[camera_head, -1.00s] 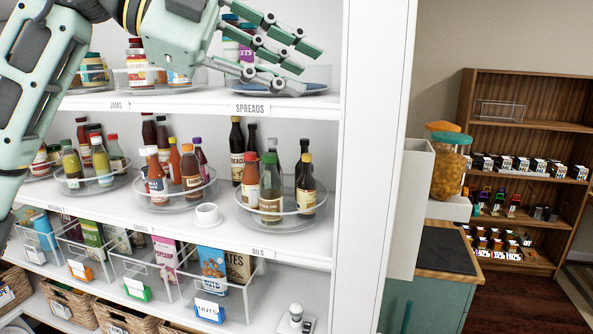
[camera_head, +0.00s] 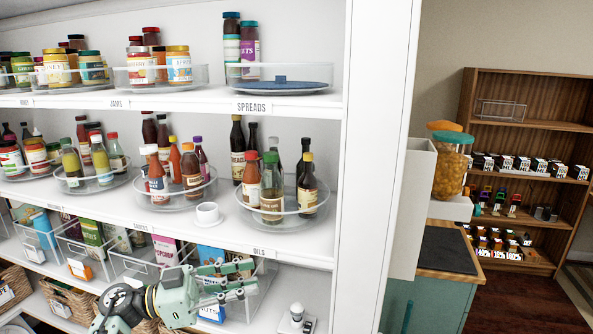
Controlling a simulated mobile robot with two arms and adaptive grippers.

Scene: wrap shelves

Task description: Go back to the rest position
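My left gripper (camera_head: 236,281) is low in the head view, in front of the clear bins on the lower shelf. Its green and grey fingers point right and look spread apart, with nothing between them. It hides part of the bin with the blue label (camera_head: 211,313). My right gripper does not show.
The white shelf unit (camera_head: 295,101) holds jars, bottles on clear turntables (camera_head: 284,222), and bins. A blue disc (camera_head: 281,85) lies above the SPREADS label. Wicker baskets (camera_head: 70,300) stand at lower left. A counter (camera_head: 446,247) and a wooden bookcase (camera_head: 548,126) stand at right.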

